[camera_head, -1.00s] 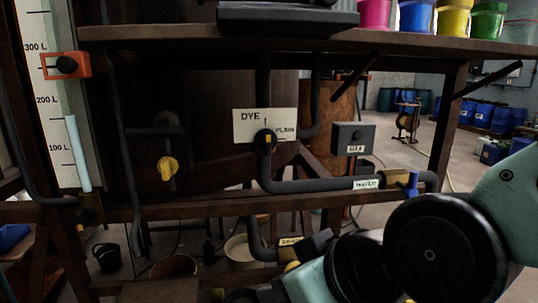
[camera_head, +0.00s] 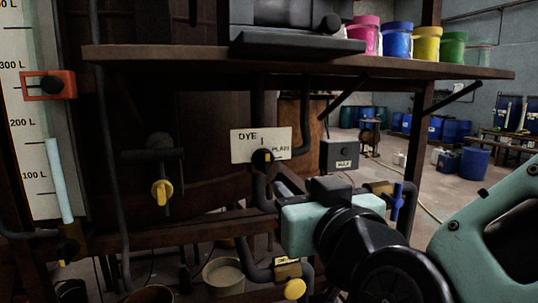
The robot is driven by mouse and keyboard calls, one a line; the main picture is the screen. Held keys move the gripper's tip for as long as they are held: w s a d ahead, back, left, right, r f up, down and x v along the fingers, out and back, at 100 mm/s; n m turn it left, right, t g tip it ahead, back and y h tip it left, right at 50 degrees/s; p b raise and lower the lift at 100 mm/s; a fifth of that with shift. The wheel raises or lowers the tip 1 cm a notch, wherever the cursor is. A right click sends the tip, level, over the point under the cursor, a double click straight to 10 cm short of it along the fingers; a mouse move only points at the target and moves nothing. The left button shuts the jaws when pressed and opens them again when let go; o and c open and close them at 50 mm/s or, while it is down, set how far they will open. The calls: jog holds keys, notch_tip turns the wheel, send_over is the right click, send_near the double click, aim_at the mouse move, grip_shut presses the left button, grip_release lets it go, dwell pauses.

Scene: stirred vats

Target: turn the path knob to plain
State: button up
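The path knob (camera_head: 262,159) is a small black knob with a yellow mark. It sits at the lower edge of a white plate (camera_head: 246,146) lettered DYE on the left and PLAIN on the right. The yellow mark looks roughly upright; its exact setting is too small to tell. My gripper (camera_head: 312,219) shows as a teal body with a black block on it, to the right of and below the knob in the picture, apart from it. Its fingers cannot be made out, so open or shut is unclear.
A grey box (camera_head: 341,154) and a blue-handled valve (camera_head: 397,201) lie to the right. A yellow-handled valve (camera_head: 161,190) is at left, a drain valve (camera_head: 294,289) below. A wooden shelf (camera_head: 420,70) with coloured buckets overhangs the plate. Pipes run close around the knob.

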aim_at(268, 162)
jog(key=p+x, duration=0.9)
jog(key=x, duration=0.5)
grip_shut()
